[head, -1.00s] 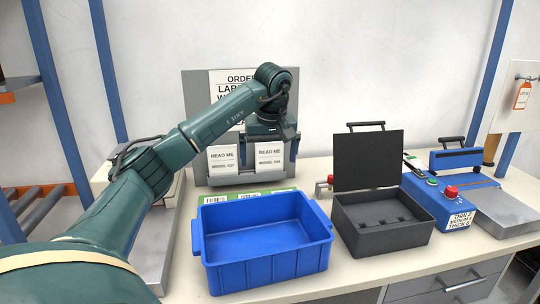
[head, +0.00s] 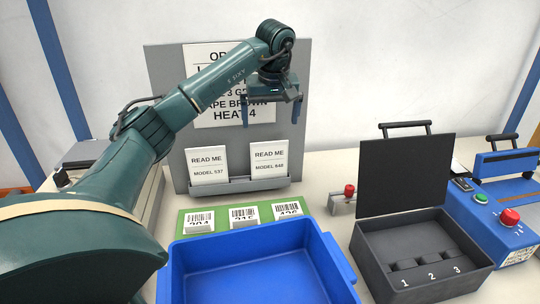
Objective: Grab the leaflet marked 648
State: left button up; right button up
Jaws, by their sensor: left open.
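The leaflet marked 648 (head: 269,160) is a white card headed READ ME. It stands upright in the right part of the grey rack, showing its full front. A similar leaflet marked 537 (head: 208,166) stands to its left. My left gripper (head: 271,112) is open and empty, fingers pointing down, above the 648 leaflet in the picture and in front of the order sign. A gap shows between its fingertips and the leaflet's top edge. My right gripper is not in view.
The grey rack board (head: 164,110) stands behind the leaflets. A green strip with barcode labels (head: 265,214) and a blue bin (head: 335,262) lie in front. An open black case (head: 408,172) and a blue box with a red button (head: 500,225) stand at right.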

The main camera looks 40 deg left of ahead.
aim_at(269, 144)
pick_arm(q)
jog(key=x, duration=1.3)
jog(key=shift+w, duration=0.25)
jog(key=c, duration=0.6)
